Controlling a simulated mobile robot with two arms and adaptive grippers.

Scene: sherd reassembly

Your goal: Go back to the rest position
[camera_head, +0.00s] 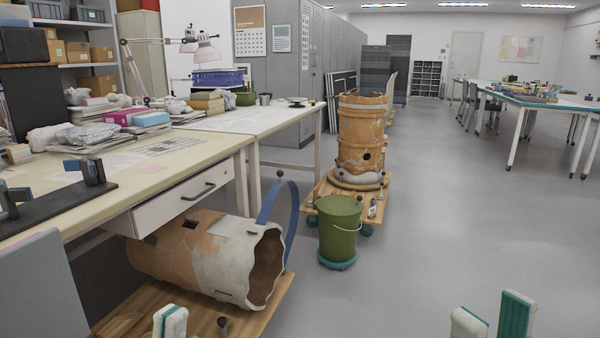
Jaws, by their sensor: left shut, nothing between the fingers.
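My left gripper (170,322) shows only as a white and teal fingertip at the bottom edge, left of centre. It is shut and empty, in front of the large pottery vessel lying on its side. My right gripper (493,318) shows at the bottom right as two white and teal fingertips with a gap between them. It is open, with only grey floor behind it. The rest of both arms is outside the view.
The broken orange and white vessel (205,252) lies on a wooden board (125,322) beside the desk (160,165). A green bucket (339,232) and a standing vessel (361,135) on a wheeled board are ahead. The floor (450,220) at centre right is clear.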

